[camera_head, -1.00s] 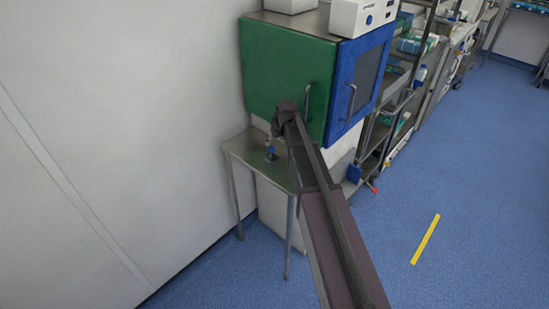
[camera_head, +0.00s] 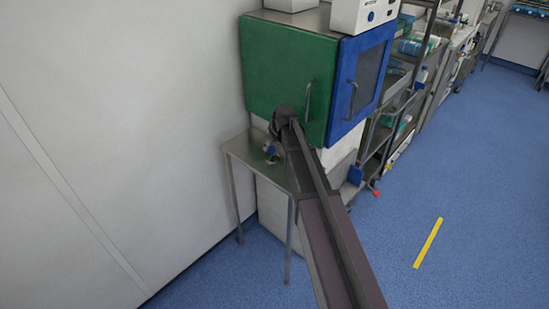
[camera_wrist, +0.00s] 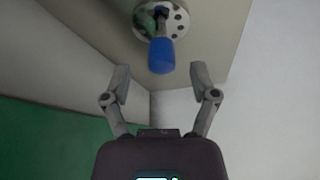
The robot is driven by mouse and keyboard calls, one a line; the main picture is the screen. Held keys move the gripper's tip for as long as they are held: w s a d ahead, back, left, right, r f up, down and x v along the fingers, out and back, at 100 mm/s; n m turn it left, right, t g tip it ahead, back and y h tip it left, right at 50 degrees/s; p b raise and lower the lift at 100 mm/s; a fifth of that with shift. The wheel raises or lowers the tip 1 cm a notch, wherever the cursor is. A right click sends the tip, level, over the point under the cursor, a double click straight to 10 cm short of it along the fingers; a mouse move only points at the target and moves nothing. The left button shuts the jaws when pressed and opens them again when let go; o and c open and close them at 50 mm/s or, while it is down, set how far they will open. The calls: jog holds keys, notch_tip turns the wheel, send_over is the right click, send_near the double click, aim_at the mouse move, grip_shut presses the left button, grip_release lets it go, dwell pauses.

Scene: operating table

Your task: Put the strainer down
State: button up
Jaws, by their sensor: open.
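The strainer (camera_wrist: 160,50) shows in the wrist view at the top middle, with a blue handle and a round metal part with dark holes. It rests on a grey steel table (camera_head: 240,146). In the head view only a small blue and dark bit of the strainer (camera_head: 270,151) shows, below the end of my arm. My gripper (camera_wrist: 160,77) is open and empty. Its two fingers stand to either side of the blue handle's end and appear clear of it. In the head view my arm largely hides the fingers.
A cabinet with a green side (camera_head: 287,70) and a blue door (camera_head: 361,80) stands beside and above the table, close to my wrist. A white wall (camera_head: 120,130) is on the left. Shelving (camera_head: 400,90) runs to the back right.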

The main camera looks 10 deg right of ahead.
jog(key=shift+b+x, duration=0.9)
jog(key=shift+x, duration=0.45)
grip_shut()
